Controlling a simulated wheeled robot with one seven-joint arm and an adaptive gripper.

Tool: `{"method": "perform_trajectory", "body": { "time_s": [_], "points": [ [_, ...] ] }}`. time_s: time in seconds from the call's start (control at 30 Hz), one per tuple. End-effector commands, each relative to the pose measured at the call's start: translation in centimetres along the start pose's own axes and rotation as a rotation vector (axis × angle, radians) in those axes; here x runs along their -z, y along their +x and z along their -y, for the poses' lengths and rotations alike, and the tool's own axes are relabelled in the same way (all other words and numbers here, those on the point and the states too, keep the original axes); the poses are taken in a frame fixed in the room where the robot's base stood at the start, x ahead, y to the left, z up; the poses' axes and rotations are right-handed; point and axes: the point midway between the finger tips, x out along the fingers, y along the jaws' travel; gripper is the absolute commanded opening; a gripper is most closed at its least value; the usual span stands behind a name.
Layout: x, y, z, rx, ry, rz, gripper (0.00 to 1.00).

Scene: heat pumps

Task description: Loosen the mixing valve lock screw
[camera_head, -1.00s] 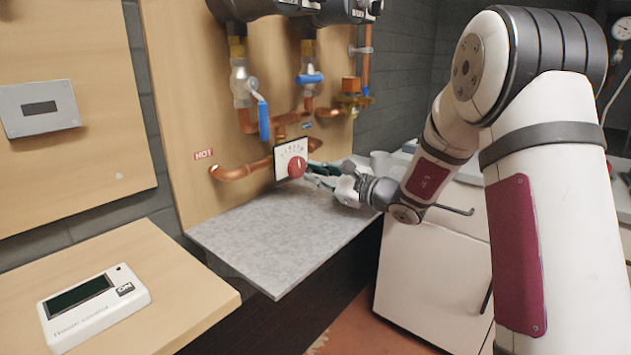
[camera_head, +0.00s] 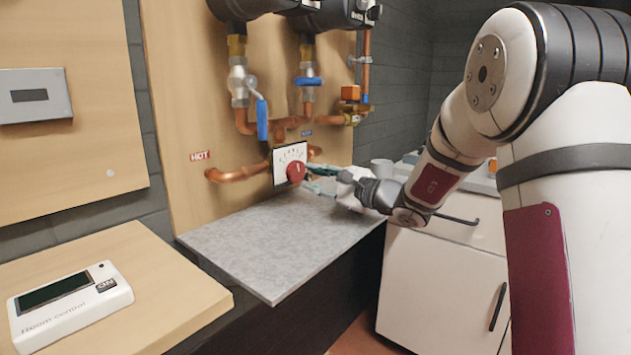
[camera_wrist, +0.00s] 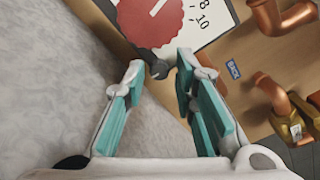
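The mixing valve's red round knob (camera_head: 296,172) sits on a white scale plate (camera_head: 288,154) on the wooden wall panel. In the wrist view the red knob (camera_wrist: 152,18) is at the top, and a small dark grey lock screw (camera_wrist: 159,69) shows just below it. My gripper (camera_head: 312,180) is at the knob's right side in the head view. In the wrist view my gripper (camera_wrist: 160,66) is open, with a teal-padded finger on each side of the screw. Small gaps seem to remain beside the screw; contact is unclear. The screw cannot be made out in the head view.
Copper pipes (camera_head: 238,174) and a blue-handled valve (camera_head: 262,120) stand close around the knob. A grey stone-like shelf (camera_head: 270,245) lies below it, bare on top. A white room control unit (camera_head: 70,305) lies on the wooden table at left. A mug (camera_head: 381,168) stands behind my wrist.

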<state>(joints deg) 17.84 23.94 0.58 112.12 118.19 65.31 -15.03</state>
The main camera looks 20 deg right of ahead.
Motion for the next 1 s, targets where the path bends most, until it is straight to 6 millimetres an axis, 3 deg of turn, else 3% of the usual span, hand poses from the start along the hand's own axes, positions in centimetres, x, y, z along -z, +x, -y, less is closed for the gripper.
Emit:
{"method": "perform_trajectory", "body": {
  "time_s": [0.43, 1.0],
  "points": [
    [0.1, -0.9, 0.0, 0.0, 0.001, -0.002, 0.35],
    [0.1, -10.8, 0.0, 0.0, 0.0, -0.001, 0.35]
  ]
}}
